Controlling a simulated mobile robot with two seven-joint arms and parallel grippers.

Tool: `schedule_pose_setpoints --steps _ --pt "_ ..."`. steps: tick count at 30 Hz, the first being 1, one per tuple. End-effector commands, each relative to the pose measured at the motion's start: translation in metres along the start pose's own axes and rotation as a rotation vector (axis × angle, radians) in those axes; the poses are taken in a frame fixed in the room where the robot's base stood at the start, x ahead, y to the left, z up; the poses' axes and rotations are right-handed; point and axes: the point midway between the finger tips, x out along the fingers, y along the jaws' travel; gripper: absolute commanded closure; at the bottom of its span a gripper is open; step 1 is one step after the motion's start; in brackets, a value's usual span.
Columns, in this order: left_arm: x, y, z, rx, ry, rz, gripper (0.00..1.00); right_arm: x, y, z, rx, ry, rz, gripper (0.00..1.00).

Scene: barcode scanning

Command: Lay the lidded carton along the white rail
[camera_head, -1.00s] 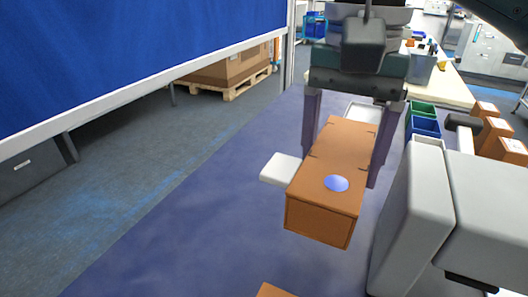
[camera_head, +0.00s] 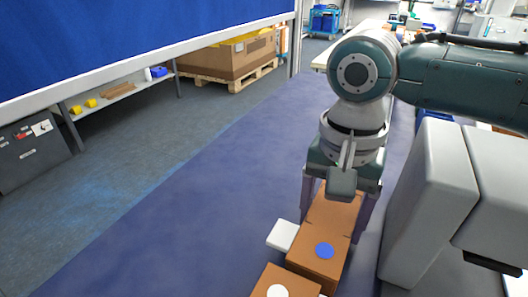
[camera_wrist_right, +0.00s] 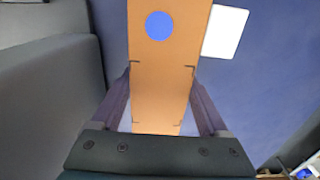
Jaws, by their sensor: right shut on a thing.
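A long brown carton (camera_head: 333,225) with a blue dot on top lies between the fingers of my right gripper (camera_head: 336,208), which is shut on it. The carton also fills the middle of the right wrist view (camera_wrist_right: 160,85), with the fingers (camera_wrist_right: 162,92) along its two sides. A flat white piece (camera_head: 283,235) sticks out from the carton's left side; it also shows in the wrist view (camera_wrist_right: 225,32). I cannot tell whether the carton touches the table, or make out a separate white rail. My left gripper is out of view.
A second brown carton (camera_head: 262,282) with a white dot stands close in front of the held one, cut off by the picture's edge. A bulky grey machine (camera_head: 430,210) stands at the right. The blue table top (camera_head: 190,235) is clear on the left.

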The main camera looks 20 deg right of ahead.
Motion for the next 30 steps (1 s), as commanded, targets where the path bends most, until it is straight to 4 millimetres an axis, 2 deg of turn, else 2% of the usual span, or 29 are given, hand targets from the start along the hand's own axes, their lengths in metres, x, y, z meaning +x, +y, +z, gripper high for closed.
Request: schedule_pose_setpoints --steps 5,6,11,21,26,30 --pt "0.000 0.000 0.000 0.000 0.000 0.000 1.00 0.002 0.000 0.000 0.001 0.000 -0.001 0.77" --pt "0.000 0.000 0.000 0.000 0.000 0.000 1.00 0.002 0.000 0.000 0.001 0.000 -0.001 0.20" --pt "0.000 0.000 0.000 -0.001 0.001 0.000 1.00 0.002 0.000 0.000 0.001 0.000 -0.001 0.02" --pt "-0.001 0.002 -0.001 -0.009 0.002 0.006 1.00 -0.003 0.000 -0.001 0.000 0.001 -0.001 0.00" --pt "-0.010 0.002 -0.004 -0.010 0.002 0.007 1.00 -0.031 -0.001 -0.001 0.001 0.002 -0.004 0.00" --pt "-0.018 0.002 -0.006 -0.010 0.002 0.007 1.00 -0.064 -0.001 -0.001 0.000 0.002 -0.005 0.00"
